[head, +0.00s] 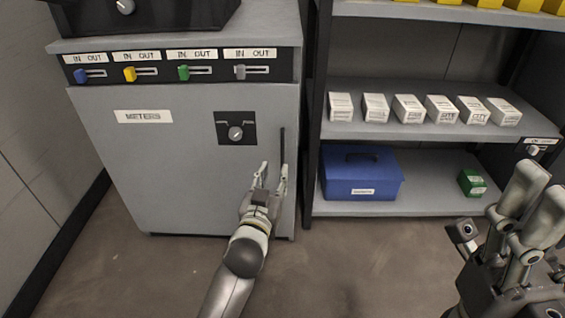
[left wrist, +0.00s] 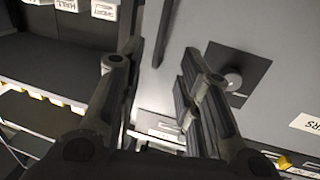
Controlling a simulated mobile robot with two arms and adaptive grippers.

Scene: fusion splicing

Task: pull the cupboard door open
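The grey cupboard door (head: 175,185) carries a METERS label and looks shut in the head view. Its handle is a dark upright bar (head: 282,148) near the door's right edge. In the left wrist view the bar (left wrist: 163,35) shows in the gap between the fingers, toward the top. My left gripper (head: 273,172) is open, its fingers pointing at the door beside the handle's lower part. I cannot tell whether a finger touches the bar. My right gripper (head: 540,185) is in the near right corner, away from the door; its finger gap is unclear.
A black knob plate (head: 236,128) is left of the handle. Coloured IN/OUT sliders (head: 170,73) run above the door. An open shelf (head: 410,205) stands close on the right, holding a blue box (head: 360,178), a green box (head: 472,183) and white cartons. The floor before the door is clear.

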